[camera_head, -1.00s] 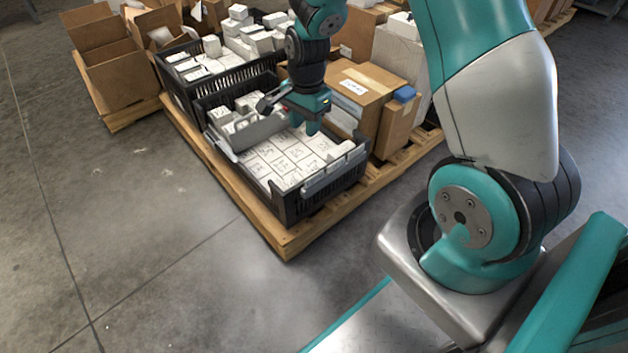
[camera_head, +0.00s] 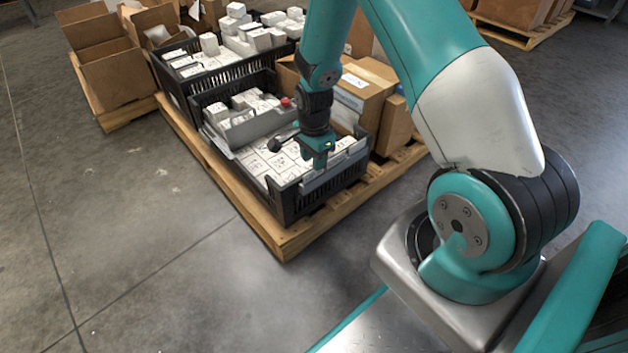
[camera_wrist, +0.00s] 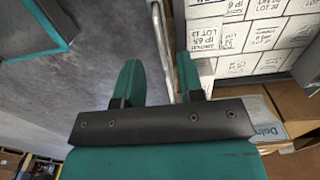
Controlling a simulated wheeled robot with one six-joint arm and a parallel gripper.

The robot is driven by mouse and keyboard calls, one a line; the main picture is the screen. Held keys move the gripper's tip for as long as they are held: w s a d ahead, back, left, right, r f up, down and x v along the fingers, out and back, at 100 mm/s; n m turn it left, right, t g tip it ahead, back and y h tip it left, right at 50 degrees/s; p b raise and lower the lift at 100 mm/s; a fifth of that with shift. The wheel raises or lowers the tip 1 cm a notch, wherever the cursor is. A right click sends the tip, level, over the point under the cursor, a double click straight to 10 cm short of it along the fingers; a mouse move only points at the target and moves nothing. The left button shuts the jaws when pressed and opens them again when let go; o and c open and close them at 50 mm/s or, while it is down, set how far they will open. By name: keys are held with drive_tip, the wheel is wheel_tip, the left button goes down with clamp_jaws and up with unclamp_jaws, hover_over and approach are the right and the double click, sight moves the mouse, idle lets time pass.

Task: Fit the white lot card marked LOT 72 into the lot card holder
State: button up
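My gripper (camera_head: 318,163) is over the near right part of the front black crate (camera_head: 290,210), close above its white boxes. In the wrist view its two green fingers (camera_wrist: 158,85) stand apart. A narrow pale upright strip shows in the gap between them, with space on both sides; I cannot tell whether it is the crate's edge, the holder or a card. I cannot make out the LOT 72 card or the lot card holder for certain in either view.
Printed white boxes (camera_wrist: 235,35) fill the front crate, which has a grey divider (camera_head: 262,128). Another black crate (camera_head: 195,88) stands behind it on the wooden pallet (camera_head: 285,240). Brown cartons (camera_head: 370,95) stand to the right. An open carton (camera_head: 115,75) is at left. The floor in front is clear.

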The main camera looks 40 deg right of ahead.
sight(314, 178)
wheel_tip(314, 178, down, 5)
drive_tip(key=b, duration=0.3)
drive_tip(key=shift+w, duration=0.1)
drive_tip(key=shift+r, duration=0.1)
clamp_jaws()
drive_tip(key=shift+r, duration=0.1)
